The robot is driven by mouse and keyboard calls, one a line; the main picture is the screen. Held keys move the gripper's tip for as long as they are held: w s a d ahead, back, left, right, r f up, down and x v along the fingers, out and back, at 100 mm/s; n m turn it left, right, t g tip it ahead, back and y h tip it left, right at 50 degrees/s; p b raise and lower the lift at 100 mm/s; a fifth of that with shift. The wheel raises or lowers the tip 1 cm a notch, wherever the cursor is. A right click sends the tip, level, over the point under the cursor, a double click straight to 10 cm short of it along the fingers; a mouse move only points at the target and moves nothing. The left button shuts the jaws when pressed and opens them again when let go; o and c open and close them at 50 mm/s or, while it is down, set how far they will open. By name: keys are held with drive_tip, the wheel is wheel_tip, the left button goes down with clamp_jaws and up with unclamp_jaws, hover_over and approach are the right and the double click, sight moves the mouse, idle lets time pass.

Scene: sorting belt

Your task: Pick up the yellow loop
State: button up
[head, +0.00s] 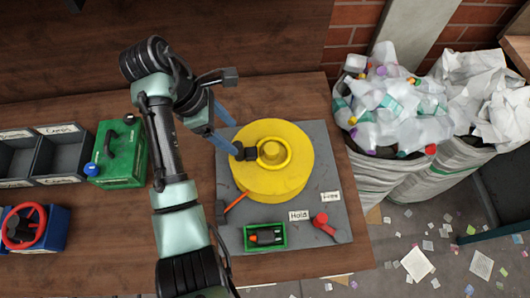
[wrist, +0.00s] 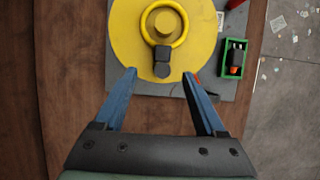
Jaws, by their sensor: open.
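The yellow loop (head: 290,153) is a thin ring lying on top of a round yellow drum (head: 275,182), around the drum's central knob (head: 271,151). A black clasp (head: 249,153) joins the loop on its left side, toward my gripper. In the wrist view the loop (wrist: 184,31) is near the top edge, with the black clasp (wrist: 162,69) below it. My gripper (head: 236,138) is at the drum's left edge, its two blue fingers apart and nothing held. In the wrist view my gripper (wrist: 159,74) has the clasp about midway between its fingertips; the loop lies beyond them.
A green box (head: 122,160) and dark bins (head: 62,155) are left.

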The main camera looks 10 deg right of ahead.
sight(252, 152)
drive_tip(key=b+x, duration=0.1)
drive_tip(key=x, duration=0.2)
drive_tip(key=shift+f+b, duration=0.2)
drive_tip(key=shift+b, duration=0.2)
drive_tip(key=shift+s+d+b+x, duration=0.1)
drive_tip(key=shift+d+b+x, duration=0.1)
drive_tip(key=shift+x, duration=1.1)
drive_tip(key=shift+s+d+b+x, duration=0.1)
drive_tip(key=shift+d+b+x, duration=0.1)
drive_tip(key=shift+x, duration=1.1)
drive_tip(key=shift+r, duration=0.2)
clamp_jaws()
